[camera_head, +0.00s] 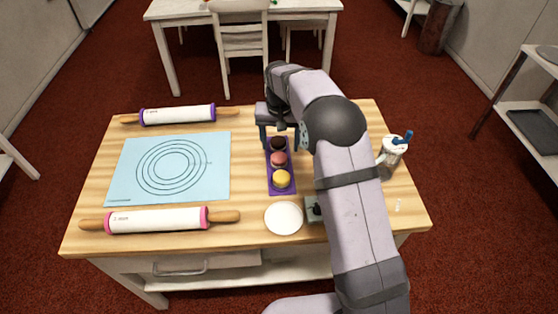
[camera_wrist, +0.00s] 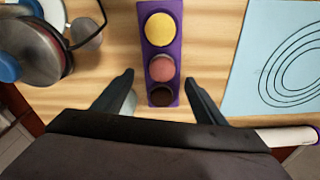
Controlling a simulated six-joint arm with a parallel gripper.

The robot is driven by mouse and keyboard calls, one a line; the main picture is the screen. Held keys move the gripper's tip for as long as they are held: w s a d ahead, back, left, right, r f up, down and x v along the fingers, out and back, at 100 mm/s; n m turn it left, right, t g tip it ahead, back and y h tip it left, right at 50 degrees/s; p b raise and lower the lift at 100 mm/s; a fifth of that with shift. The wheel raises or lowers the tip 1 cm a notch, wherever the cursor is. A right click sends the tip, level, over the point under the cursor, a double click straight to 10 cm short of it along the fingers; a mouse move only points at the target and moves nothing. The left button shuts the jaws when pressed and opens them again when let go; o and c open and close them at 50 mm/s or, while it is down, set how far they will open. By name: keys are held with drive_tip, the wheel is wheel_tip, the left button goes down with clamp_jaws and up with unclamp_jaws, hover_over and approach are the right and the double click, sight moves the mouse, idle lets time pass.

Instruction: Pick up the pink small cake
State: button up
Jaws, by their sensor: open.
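The pink small cake (camera_head: 279,159) sits in the middle of a row on a purple tray (camera_head: 269,187), between a dark brown cake (camera_head: 278,144) and a yellow cake (camera_head: 282,179). In the wrist view the pink cake (camera_wrist: 162,68) is also between the yellow cake (camera_wrist: 160,29) and the brown cake (camera_wrist: 161,96). My gripper (camera_head: 279,141) is above the brown cake's end of the tray. In the wrist view my gripper (camera_wrist: 159,76) is open, one finger on each side of the tray, holding nothing.
A light blue mat (camera_head: 215,180) lies left of the tray, between two rolling pins (camera_head: 177,115) (camera_head: 160,219). A white plate (camera_head: 284,218) is near the tray's front end. A lidded jar (camera_head: 391,158) stands at the right, beyond my arm. Bare wood separates mat and tray.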

sight(279, 157)
drive_tip(key=shift+w+a+f, duration=0.2)
drive_tip(key=shift+w, duration=0.15)
drive_tip(key=shift+w+d+f+p, duration=0.15)
drive_tip(key=shift+f+p, duration=0.4)
drive_tip(key=shift+f, duration=0.65)
drive_tip(key=shift+w+a+f+p, duration=0.15)
drive_tip(key=shift+f+p, duration=0.35)
drive_tip(key=shift+f, duration=0.7)
drive_tip(key=shift+w+d+f+p, duration=0.15)
drive_tip(key=shift+f+p, duration=0.4)
drive_tip(key=shift+f, duration=0.65)
drive_tip(key=shift+c, duration=0.2)
drive_tip(key=c, duration=1.1)
drive_tip(key=shift+r, duration=0.1)
wheel_tip(279, 157, up, 10)
drive_tip(key=b, duration=0.2)
drive_tip(key=shift+b, duration=0.4)
